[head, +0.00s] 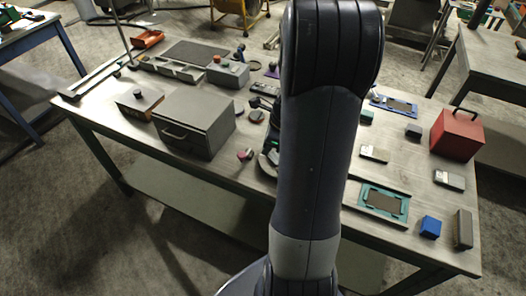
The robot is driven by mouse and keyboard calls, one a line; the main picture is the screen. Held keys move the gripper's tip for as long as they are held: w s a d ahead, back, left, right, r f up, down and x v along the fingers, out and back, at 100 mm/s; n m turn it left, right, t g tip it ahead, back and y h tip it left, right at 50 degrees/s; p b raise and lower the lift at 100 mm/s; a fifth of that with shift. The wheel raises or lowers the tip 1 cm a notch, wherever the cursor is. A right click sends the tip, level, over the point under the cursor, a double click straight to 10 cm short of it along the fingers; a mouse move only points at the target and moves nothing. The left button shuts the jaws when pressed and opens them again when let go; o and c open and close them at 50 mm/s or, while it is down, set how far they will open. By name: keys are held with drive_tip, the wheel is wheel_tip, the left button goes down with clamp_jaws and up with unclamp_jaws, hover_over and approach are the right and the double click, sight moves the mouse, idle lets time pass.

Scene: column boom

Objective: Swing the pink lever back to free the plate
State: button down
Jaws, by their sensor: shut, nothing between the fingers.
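A small pink piece (245,155) shows near the front edge of the table, just left of my arm; it looks like the end of the pink lever. A round grey part (268,160) lies beside it, partly behind my arm. I cannot tell how the lever is set or which plate it bears on. A teal-framed plate (383,202) lies flat at the front right of the table. My arm rises through the middle of the head view and covers the area behind it. My gripper cannot be made out; dark parts left of the arm are unclear.
A grey box with a handle (194,122) stands at the front left. A red box (456,133), a blue block (430,227) and a brown block (463,229) stand at the right. A grey box with a red button (227,73) is farther back. Bare tabletop (400,175) shows at right.

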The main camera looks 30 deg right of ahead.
drive_tip(key=v, duration=0.6)
drive_tip(key=shift+r, duration=0.15)
drive_tip(key=shift+a, duration=0.1)
drive_tip(key=x, duration=0.9)
drive_tip(key=shift+w+f+n, duration=0.5)
drive_tip(key=shift+w+f, duration=0.25)
drive_tip(key=shift+f, duration=0.05)
drive_tip(key=n, duration=0.2)
drive_tip(key=w+d+n+g+b, duration=0.1)
drive_tip(key=n, duration=0.1)
drive_tip(key=shift+w+f+y+b, duration=0.15)
drive_tip(key=shift+w+y+b, duration=0.05)
drive_tip(key=shift+y+b, duration=0.1)
drive_tip(key=n+g, duration=0.1)
drive_tip(key=n, duration=0.1)
drive_tip(key=w+d+n, duration=0.1)
drive_tip(key=n, duration=0.1)
drive_tip(key=shift+d+n+g+b, duration=0.2)
drive_tip(key=shift+n+g+b, duration=0.1)
drive_tip(key=shift+g+b, duration=0.1)
